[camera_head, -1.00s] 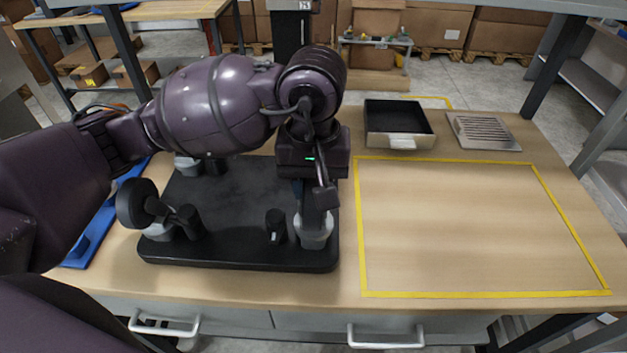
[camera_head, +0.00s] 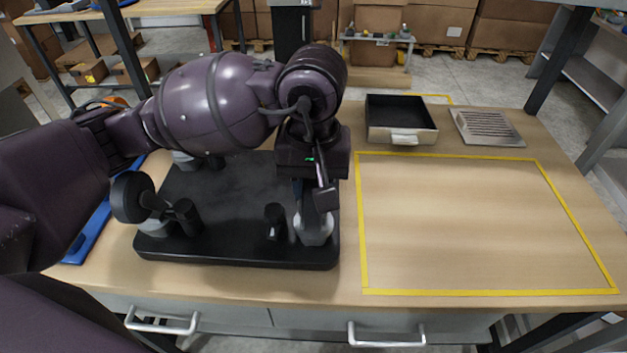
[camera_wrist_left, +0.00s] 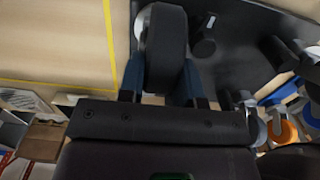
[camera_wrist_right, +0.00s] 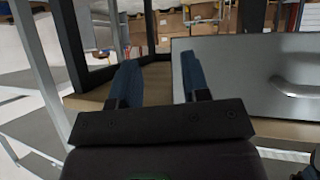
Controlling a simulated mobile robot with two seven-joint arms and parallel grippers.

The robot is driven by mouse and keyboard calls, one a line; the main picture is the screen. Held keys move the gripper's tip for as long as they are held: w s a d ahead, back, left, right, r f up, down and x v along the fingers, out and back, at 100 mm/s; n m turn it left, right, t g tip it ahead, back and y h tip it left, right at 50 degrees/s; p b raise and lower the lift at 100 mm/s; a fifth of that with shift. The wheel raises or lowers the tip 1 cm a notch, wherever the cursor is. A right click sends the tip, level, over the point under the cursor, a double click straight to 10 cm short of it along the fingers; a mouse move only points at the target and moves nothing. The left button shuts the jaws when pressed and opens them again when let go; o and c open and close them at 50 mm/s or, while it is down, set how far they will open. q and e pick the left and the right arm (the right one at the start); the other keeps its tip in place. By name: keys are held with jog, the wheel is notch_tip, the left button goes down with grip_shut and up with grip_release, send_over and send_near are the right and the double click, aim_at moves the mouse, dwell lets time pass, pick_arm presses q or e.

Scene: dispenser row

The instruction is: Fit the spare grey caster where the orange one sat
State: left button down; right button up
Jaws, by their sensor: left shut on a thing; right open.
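My left gripper (camera_head: 312,200) is shut on a dark-wheeled caster (camera_wrist_left: 165,50) at the near right corner of the black platform (camera_head: 235,255). Its light grey mount (camera_head: 314,232) shows below the fingers at that corner; I cannot tell whether it is fully seated. In the left wrist view the wheel sits between the blue fingers. Another dark-wheeled caster (camera_head: 132,197) stands at the near left corner. A far left grey mount (camera_head: 184,160) is partly hidden by my arm. An orange part (camera_wrist_left: 284,131) shows in the left wrist view. My right gripper (camera_wrist_right: 159,82) is open and empty.
Short black posts (camera_head: 275,220) stand on the platform. A blue tray (camera_head: 92,235) lies to its left, partly hidden. A black-lined bin (camera_head: 400,138) and a slotted metal plate (camera_head: 487,128) stand at the back right. The yellow-outlined area (camera_head: 480,225) is clear. A grey drawer panel (camera_wrist_right: 245,80) faces my right gripper.

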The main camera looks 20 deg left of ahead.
pick_arm(q)
jog(key=c, duration=0.9)
grip_release()
jog(key=shift+o, duration=0.8)
notch_tip(320, 180, up, 10)
jog(key=shift+w+r, duration=0.1)
jog(key=shift+r, duration=0.3)
pick_arm(e)
jog(key=shift+s, duration=0.1)
